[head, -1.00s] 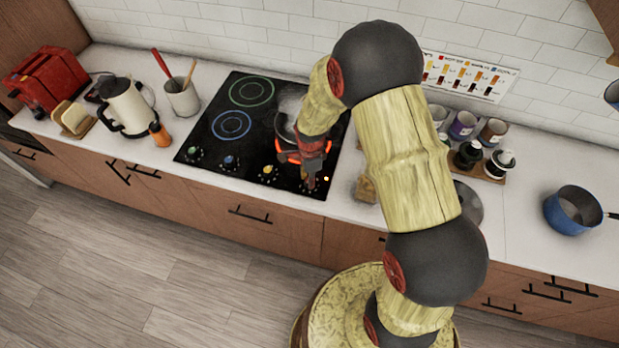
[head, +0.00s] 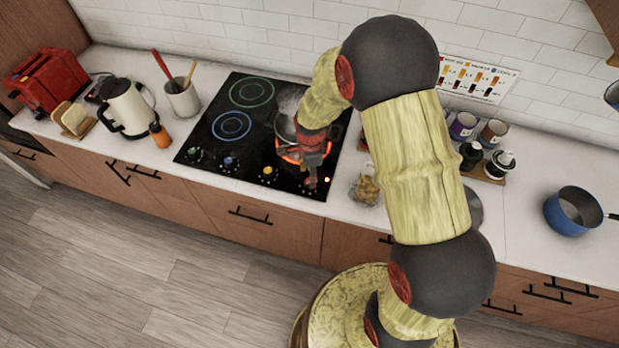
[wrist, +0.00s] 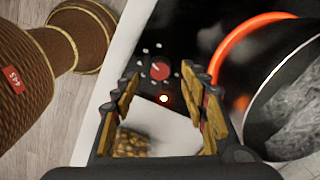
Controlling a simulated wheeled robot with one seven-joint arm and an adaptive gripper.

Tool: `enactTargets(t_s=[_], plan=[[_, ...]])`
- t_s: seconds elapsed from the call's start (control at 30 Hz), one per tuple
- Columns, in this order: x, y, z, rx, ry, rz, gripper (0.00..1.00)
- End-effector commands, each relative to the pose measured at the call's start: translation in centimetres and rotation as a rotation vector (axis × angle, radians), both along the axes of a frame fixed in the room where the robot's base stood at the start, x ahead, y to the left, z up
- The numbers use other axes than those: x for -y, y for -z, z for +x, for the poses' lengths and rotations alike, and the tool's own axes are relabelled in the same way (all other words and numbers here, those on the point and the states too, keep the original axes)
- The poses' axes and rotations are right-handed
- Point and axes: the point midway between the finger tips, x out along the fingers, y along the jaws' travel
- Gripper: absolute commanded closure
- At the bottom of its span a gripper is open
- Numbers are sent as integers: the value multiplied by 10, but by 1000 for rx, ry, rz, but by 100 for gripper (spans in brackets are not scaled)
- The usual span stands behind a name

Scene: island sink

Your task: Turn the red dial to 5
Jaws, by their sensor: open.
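The red dial (wrist: 161,71) shows in the wrist view on the black cooktop, with small white marks around it and a lit indicator light (wrist: 164,99) beside it. My gripper (wrist: 160,80) is open there, its two fingers apart on either side of the dial's line of view; I cannot tell if they touch it. The dial's pointer setting is too small to read.
A pot (wrist: 296,107) stands on the glowing orange burner (wrist: 232,42) close beside my gripper. Blue (head: 229,162) and yellow (head: 268,170) dials sit left along the cooktop's front. A glass jar (head: 366,189) stands right of the cooktop. A blue pan (head: 552,216) is far right.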

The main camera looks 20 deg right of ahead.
Motion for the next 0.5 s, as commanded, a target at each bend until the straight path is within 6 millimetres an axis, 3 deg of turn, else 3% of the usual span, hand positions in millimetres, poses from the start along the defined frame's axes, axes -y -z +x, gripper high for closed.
enactTargets(t_s=[0.1,0.3,0.5], plan=[[0,-28,1,6,0,0,56],[0,-64,-1,3,0,0,56],[0,-84,-2,2,0,0,56]])
